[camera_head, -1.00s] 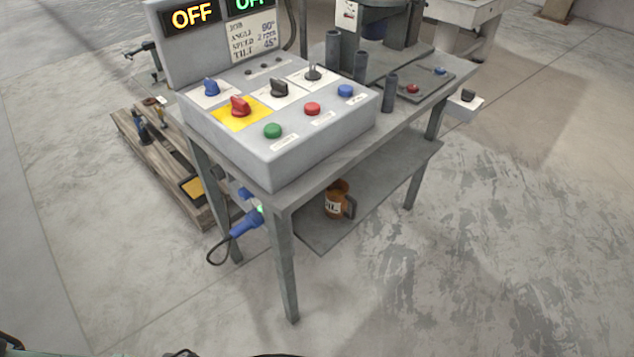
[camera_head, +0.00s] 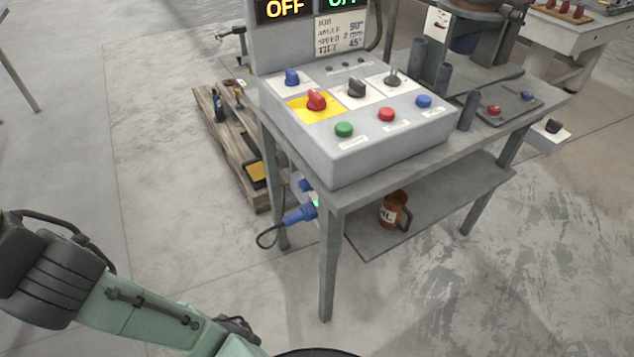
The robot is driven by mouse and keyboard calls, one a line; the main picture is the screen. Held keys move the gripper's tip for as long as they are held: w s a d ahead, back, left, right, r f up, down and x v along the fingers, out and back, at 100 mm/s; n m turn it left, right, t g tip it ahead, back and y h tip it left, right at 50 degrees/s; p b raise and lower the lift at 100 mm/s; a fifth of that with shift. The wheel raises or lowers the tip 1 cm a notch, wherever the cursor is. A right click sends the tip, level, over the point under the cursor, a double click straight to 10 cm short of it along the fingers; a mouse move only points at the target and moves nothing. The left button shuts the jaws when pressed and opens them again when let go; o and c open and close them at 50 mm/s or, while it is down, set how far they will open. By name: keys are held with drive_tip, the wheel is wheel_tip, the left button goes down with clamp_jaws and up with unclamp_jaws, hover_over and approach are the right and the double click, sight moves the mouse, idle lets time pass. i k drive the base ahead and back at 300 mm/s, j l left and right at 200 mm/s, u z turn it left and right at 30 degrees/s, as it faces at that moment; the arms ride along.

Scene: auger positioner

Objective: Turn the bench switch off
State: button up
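The bench (camera_head: 480,150) is a grey metal table with a lower shelf. On it stands a grey control box (camera_head: 390,150) with a red rotary knob (camera_head: 316,100) on a yellow plate, a blue knob (camera_head: 291,77), a black knob (camera_head: 356,88) and a small toggle (camera_head: 393,78). A separate white box with a black knob (camera_head: 552,126) is fixed at the bench's right side. No label I can read tells which one is the bench switch. The left display (camera_head: 285,9) reads OFF. My green arm shows at the lower left; my gripper is not in view.
Green (camera_head: 344,130), red (camera_head: 386,114) and blue (camera_head: 424,101) buttons line the box front. A blue plug (camera_head: 300,214) with a cable hangs by the left leg. A brown mug (camera_head: 394,210) stands on the shelf. A wooden pallet (camera_head: 235,150) lies left. The floor in front is clear.

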sight(304, 185)
drive_tip(key=j+u, duration=0.85)
drive_tip(key=k+l, duration=0.05)
drive_tip(key=l, duration=0.05)
